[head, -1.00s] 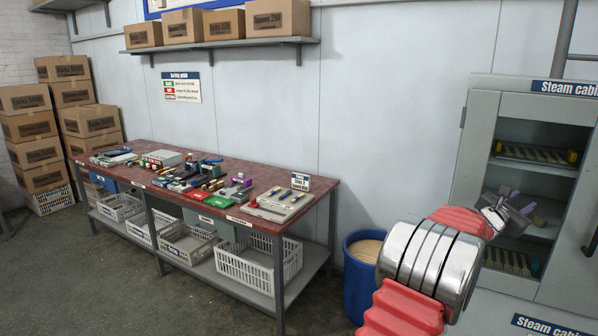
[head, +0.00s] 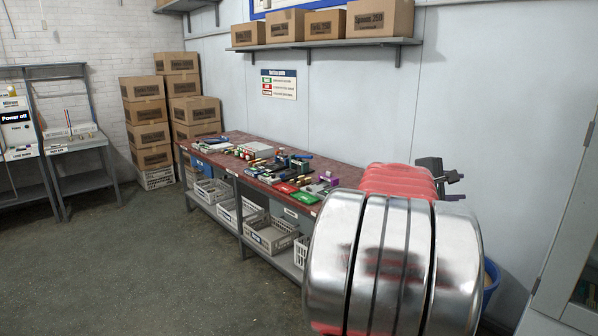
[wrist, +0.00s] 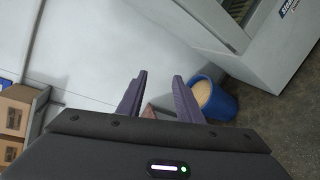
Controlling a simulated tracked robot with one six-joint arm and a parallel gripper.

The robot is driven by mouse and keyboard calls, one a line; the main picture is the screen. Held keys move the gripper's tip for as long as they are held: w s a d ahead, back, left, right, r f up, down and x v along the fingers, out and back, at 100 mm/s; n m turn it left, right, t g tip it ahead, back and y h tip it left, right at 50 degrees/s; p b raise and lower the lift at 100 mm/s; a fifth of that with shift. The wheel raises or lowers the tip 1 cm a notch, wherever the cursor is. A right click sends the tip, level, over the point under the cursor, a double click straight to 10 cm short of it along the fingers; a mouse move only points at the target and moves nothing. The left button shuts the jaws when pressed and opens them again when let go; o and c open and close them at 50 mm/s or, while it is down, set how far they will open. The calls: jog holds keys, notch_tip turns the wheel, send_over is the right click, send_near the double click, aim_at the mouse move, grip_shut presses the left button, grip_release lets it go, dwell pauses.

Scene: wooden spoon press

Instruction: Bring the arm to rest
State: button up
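My gripper (wrist: 158,95) shows in the wrist view with its two purple-grey fingers apart and nothing between them. In the head view my gripper (head: 450,180) is partly hidden behind my red and silver arm (head: 390,260). The arm is raised at the right of the picture, in front of the pale wall and the right end of the workbench.
A red-topped workbench (head: 235,150) with tools and crates runs along the wall. Stacked boxes (head: 150,130) stand in the corner. A blue barrel (wrist: 222,102) and the steam cabinet (wrist: 262,50) are near my gripper. The floor (head: 170,260) at left is open.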

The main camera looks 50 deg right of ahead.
jog(key=w+a+f+m+t+y, duration=0.1)
jog(key=w+a+f+t+y, duration=0.15)
jog(key=w+a, duration=0.7)
jog(key=w+a+f+t+y, duration=0.1)
jog(key=w+a+f+t, duration=0.15)
jog(key=w+a, duration=0.7)
jog(key=w+a+f+m+t+y, duration=0.1)
jog(key=w+a+f+t, duration=0.2)
jog(key=a, duration=1.1)
jog(key=a+f+t+y, duration=0.1)
jog(key=a+f+y, duration=0.2)
jog(key=a, duration=0.9)
jog(key=s+a+f+n+t+y, duration=0.1)
jog(key=a+f+y, duration=0.2)
jog(key=a, duration=0.8)
jog(key=a+f+y, duration=0.3)
jog(key=a, duration=0.9)
jog(key=shift+s+a+t+y, duration=0.2)
jog(key=shift+a+t+y, duration=0.15)
jog(key=shift+t, duration=0.05)
